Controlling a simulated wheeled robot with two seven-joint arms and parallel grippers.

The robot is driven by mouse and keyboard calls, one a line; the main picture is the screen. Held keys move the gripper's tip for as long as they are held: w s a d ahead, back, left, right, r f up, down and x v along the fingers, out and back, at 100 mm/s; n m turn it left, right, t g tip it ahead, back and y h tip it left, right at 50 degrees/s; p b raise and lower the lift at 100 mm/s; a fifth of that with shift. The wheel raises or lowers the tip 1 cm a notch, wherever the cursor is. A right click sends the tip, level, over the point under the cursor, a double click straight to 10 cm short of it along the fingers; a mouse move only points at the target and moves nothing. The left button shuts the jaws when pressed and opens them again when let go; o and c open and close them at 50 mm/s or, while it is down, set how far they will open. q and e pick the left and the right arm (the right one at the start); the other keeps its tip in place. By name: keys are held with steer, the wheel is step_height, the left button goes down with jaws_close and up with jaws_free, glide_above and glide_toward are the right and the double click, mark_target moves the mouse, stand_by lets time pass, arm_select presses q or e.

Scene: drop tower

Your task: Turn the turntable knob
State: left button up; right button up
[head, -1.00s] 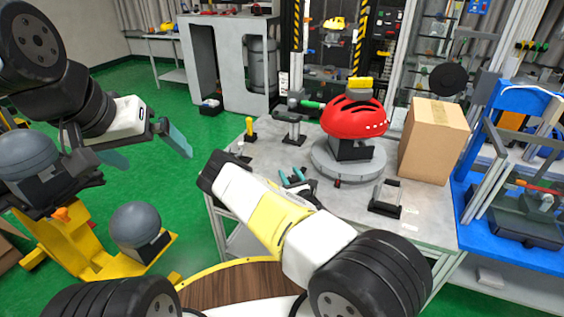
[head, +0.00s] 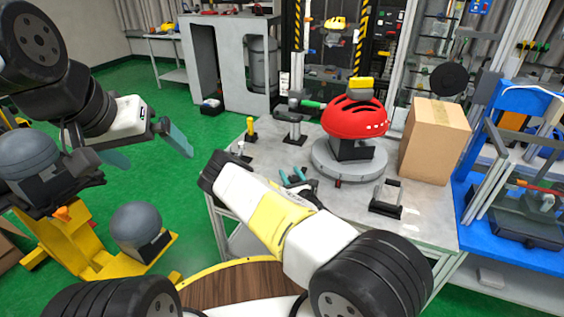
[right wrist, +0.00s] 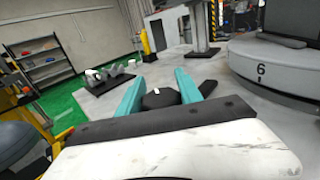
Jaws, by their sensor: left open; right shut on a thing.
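The turntable (head: 330,167) is a round grey disc on the grey bench, with a red helmet (head: 352,118) on a black block on top. The knob (right wrist: 160,98) is black with a small white mark, standing on the bench beside the turntable. My right gripper (right wrist: 162,92) has its teal fingers on either side of the knob, shut on it. In the head view the right gripper (head: 297,178) is partly hidden behind my arm. My left gripper (head: 148,153) is open and empty, away from the bench over the green floor.
A cardboard box (head: 432,142) stands on the bench right of the turntable. A black-and-grey stand (head: 387,200) is in front of it. A post with a green-handled tool (head: 293,122) and a small yellow-topped piece (head: 250,128) stand to the left. A blue frame (head: 466,165) is at the right.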

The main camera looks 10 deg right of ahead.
steer(key=o, duration=1.4)
steer(key=shift+c, duration=0.2)
steer(key=shift+s+d, duration=0.2)
steer(key=shift+s, duration=1.1)
steer(key=shift+s+d, duration=0.25)
steer(key=shift+s, duration=1)
steer(key=shift+s+d, duration=0.2)
steer(key=shift+s, duration=1.1)
